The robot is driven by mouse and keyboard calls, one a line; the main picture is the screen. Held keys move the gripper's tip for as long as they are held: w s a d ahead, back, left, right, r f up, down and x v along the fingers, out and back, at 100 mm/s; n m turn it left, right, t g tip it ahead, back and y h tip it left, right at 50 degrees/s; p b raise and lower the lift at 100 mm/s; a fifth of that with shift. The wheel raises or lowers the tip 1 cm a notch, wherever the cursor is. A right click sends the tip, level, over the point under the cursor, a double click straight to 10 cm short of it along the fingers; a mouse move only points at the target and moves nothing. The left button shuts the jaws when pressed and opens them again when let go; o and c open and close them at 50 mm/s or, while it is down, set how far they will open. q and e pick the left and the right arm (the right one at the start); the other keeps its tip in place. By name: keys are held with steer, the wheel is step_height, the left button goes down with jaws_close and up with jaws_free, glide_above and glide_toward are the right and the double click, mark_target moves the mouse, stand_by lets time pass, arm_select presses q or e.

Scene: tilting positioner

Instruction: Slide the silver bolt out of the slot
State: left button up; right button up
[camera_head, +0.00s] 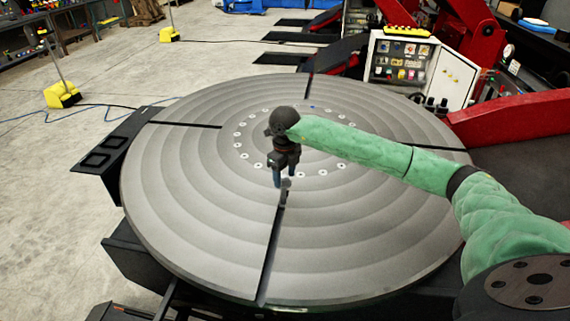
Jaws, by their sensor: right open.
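The round grey positioner table (190,190) fills the middle of the view, with dark straight slots running in from its rim. The front slot (270,250) runs from the front edge toward the centre. A small greyish piece, which seems to be the silver bolt (285,191), stands at the inner end of this slot, partly hidden by the gripper. My right gripper (281,180) points down over that slot end, open, with its fingers close to the bolt. I cannot tell whether they touch it. My left gripper is not in view.
A ring of small bolt heads (239,145) surrounds the table's centre. An open control cabinet (405,62) and red machine parts (515,118) stand at the back right. Yellow-based posts (62,95) stand on the floor at left. The table's left half is clear.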

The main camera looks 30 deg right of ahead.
mark_target(284, 191)
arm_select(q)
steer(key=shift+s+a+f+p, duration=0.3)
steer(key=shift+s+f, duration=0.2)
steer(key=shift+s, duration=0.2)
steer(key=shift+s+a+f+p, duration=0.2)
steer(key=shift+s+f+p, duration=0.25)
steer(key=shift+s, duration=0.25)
arm_select(e)
steer(key=shift+f, duration=2)
steer(key=c, duration=1.1)
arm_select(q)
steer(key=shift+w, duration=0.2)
arm_select(e)
steer(key=shift+o, duration=0.2)
arm_select(q)
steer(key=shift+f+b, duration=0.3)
steer(key=shift+b, duration=0.05)
arm_select(e)
steer(key=shift+r, duration=0.15)
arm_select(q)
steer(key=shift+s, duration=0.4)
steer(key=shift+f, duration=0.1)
